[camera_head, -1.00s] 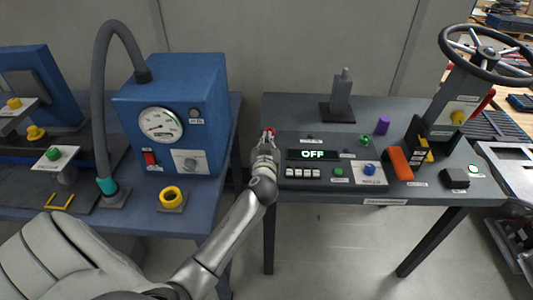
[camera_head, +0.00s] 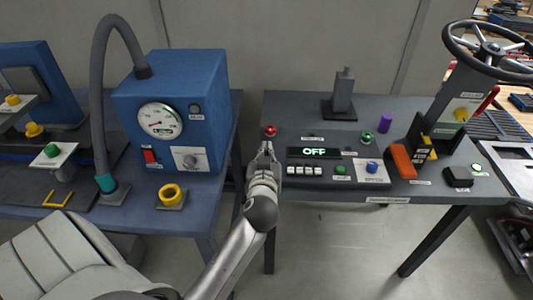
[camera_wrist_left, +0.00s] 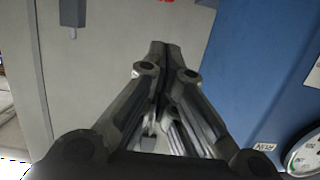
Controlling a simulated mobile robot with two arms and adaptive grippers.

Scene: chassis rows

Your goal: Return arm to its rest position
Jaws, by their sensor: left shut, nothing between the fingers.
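My left gripper (camera_head: 266,148) is at the left edge of the grey control table in the head view, just in front of a red knob (camera_head: 270,130). The knob shows whole beyond the fingertips, and a small gap seems to lie between them. In the left wrist view my left gripper (camera_wrist_left: 160,47) has its fingers together with nothing between them, and a grey wall lies beyond. My left arm reaches up from the bottom of the head view. My right gripper is in neither view.
The grey table (camera_head: 290,104) carries an OFF display (camera_head: 314,152), buttons, an orange lever (camera_head: 402,161) and a steering wheel (camera_head: 488,50). A blue gauge box (camera_head: 205,80) and a hose (camera_head: 97,100) stand left. Open floor (camera_head: 330,250) lies in front.

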